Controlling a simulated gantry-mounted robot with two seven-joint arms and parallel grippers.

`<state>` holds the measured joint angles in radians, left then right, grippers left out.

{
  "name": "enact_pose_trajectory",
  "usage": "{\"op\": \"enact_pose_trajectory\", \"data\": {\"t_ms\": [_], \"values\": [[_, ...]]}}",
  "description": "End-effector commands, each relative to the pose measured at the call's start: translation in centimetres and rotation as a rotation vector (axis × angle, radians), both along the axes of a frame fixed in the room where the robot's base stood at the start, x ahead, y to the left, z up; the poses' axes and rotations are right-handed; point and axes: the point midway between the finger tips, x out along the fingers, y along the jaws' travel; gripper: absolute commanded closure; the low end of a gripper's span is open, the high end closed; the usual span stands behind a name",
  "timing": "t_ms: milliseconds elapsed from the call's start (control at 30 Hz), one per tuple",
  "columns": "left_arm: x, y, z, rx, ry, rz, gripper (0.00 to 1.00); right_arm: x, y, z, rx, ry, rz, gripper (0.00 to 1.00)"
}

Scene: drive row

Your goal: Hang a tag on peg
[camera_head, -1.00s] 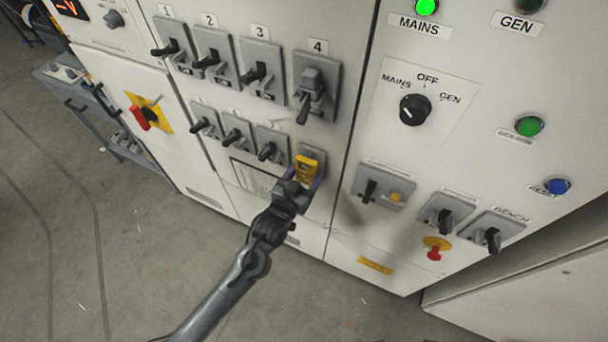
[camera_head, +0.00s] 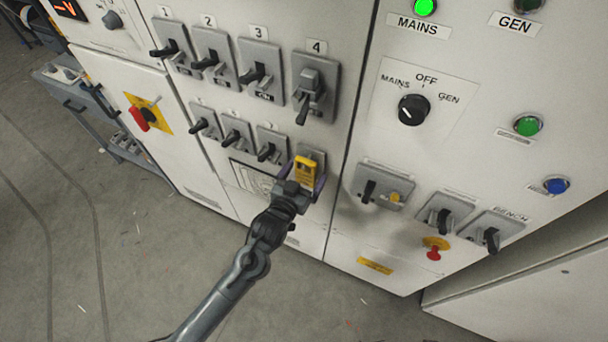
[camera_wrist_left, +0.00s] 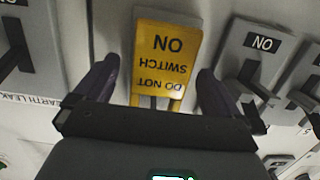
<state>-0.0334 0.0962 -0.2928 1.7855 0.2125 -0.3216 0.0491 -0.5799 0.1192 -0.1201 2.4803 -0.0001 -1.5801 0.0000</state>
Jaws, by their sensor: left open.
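A yellow tag (camera_head: 305,171) is at the panel, in front of the lower switch plate (camera_head: 315,155) under number 4, and covers most of that plate. In the left wrist view the tag (camera_wrist_left: 165,60) reads "DO NOT SWITCH ON", upside down in the picture. My left gripper (camera_head: 303,184) is at the tag. Its two fingers stand open on either side of the tag, with a gap to each side in the wrist view. I cannot tell whether a peg bears the tag, as the tag and gripper hide what is behind. My right gripper is not in view.
Lower-row switches (camera_head: 270,145) stick out just left of the tag, and large switch 4 (camera_head: 312,88) sits above. A plate with a black lever and yellow button (camera_head: 383,185) is to the right. A red-handled isolator (camera_head: 145,116) and a grey trolley (camera_head: 85,100) are further left.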

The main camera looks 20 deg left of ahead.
Motion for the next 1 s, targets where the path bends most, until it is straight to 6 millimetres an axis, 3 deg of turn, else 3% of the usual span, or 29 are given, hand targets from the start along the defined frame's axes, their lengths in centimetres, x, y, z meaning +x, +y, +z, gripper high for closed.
{"op": "enact_pose_trajectory", "data": {"t_ms": [233,700,1000], "values": [[-1.1,0.1,0.1,0.0,0.001,-0.001,0.03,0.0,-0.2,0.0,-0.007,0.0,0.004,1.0],[-8.5,0.6,1.2,-0.001,0.002,-0.001,0.03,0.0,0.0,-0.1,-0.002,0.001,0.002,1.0],[-10.8,0.9,1.3,0.001,0.007,0.0,0.03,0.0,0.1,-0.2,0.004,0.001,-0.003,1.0]]}}
